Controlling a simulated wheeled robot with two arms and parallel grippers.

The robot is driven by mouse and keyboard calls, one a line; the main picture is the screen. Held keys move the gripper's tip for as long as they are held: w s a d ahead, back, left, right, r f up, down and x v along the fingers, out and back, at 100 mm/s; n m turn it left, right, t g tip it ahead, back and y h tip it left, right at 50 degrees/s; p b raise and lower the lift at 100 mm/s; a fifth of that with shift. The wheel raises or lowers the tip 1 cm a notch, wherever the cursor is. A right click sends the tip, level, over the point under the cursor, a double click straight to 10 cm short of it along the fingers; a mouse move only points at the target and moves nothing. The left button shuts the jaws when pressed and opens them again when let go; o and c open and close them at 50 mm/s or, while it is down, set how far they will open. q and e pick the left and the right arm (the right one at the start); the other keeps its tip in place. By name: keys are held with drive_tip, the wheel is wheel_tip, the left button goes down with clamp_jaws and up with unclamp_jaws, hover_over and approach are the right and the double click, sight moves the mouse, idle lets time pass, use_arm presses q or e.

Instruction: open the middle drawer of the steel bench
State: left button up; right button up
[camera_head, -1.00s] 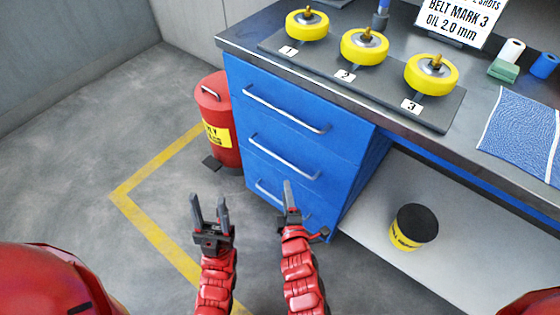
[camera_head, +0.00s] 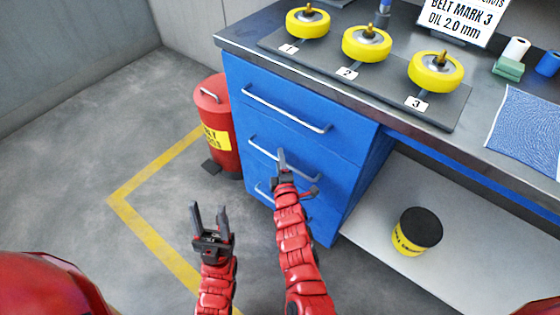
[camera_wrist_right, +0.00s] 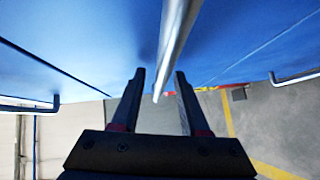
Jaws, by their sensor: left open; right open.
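The blue steel bench (camera_head: 345,190) has a stack of drawers with silver bar handles. The middle drawer (camera_head: 318,158) looks closed, and its handle (camera_head: 262,147) is partly covered by my right gripper. My right gripper (camera_head: 283,157) is open at the middle of that handle. In the right wrist view the handle bar (camera_wrist_right: 178,45) runs between the two open fingers (camera_wrist_right: 159,78), with gaps visible on both sides. My left gripper (camera_head: 209,213) is open and empty, low over the floor to the left of the drawers.
The top drawer handle (camera_head: 285,108) is above and the bottom drawer handle (camera_head: 263,191) below. A red bin (camera_head: 214,115) stands left of the bench. Yellow wheels (camera_head: 307,22) sit on the benchtop. A black-and-yellow tub (camera_head: 416,230) is on the lower shelf. Floor in front is open.

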clamp_jaws()
idle(1.4)
